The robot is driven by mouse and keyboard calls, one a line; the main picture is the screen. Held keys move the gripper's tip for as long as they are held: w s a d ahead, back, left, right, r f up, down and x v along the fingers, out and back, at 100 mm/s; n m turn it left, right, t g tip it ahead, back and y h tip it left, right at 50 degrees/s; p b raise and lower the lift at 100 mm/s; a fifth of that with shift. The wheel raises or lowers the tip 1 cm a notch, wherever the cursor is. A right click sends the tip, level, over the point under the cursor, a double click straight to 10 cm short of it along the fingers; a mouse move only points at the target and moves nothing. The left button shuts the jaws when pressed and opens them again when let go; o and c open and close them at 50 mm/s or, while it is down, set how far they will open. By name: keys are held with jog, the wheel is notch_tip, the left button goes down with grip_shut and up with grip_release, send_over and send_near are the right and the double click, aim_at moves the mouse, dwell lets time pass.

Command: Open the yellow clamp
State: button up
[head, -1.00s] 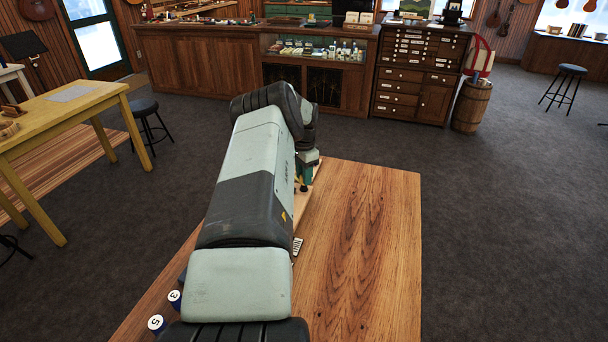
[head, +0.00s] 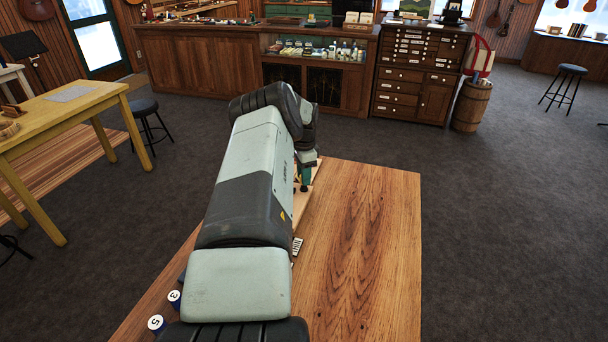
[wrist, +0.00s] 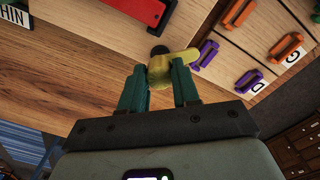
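The yellow clamp (wrist: 158,72) is at the middle of the wrist view, on a light wooden board (wrist: 205,22). My gripper (wrist: 159,74) has its two green fingers on either side of the clamp's yellow part, which fills the gap at the fingertips. One yellow end sticks out to the right past the right finger. A round dark part shows just behind it. In the head view my arm hides the clamp and most of the gripper; only a bit of green finger shows at the board's edge.
Numbered blue-and-white pieces (head: 157,323) lie at the table's left. The wooden table's right side (head: 370,250) is clear.

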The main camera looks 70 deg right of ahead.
jog(key=o, duration=0.4)
jog(key=shift+o, duration=0.2)
notch_tip(320, 180, up, 11)
jog(key=shift+w, duration=0.1)
dwell(0.6)
